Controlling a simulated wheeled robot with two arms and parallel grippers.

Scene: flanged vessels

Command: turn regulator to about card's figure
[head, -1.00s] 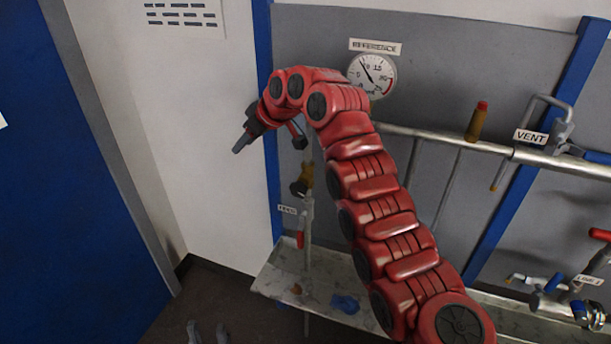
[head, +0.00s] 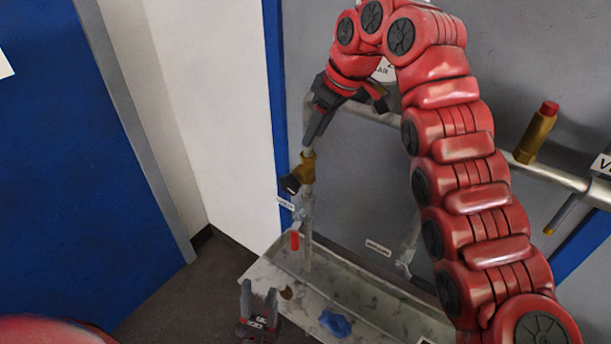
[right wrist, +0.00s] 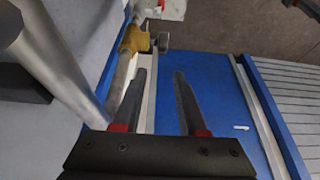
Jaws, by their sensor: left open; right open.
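The regulator, a brass body (head: 305,166) with a dark knob (head: 291,185), sits on the vertical pipe at the panel's left edge. Its brass body (right wrist: 134,38) and grey knob (right wrist: 163,42) also show in the right wrist view, beyond the fingertips. My right gripper (head: 318,122) is open just above the regulator, apart from it; its two fingers (right wrist: 160,75) are empty. My left gripper (head: 259,290) is open and empty, low by the tray's left end. The gauge (head: 383,70) is mostly hidden behind my right arm. I cannot make out a card's figure.
A horizontal rail (head: 375,112) crosses the panel, with a red-topped brass fitting (head: 537,132) on it. A red-handled valve (head: 294,240) hangs below the regulator. A shallow tray (head: 375,300) runs below, with a blue cloth (head: 336,323) on it. Open floor lies left.

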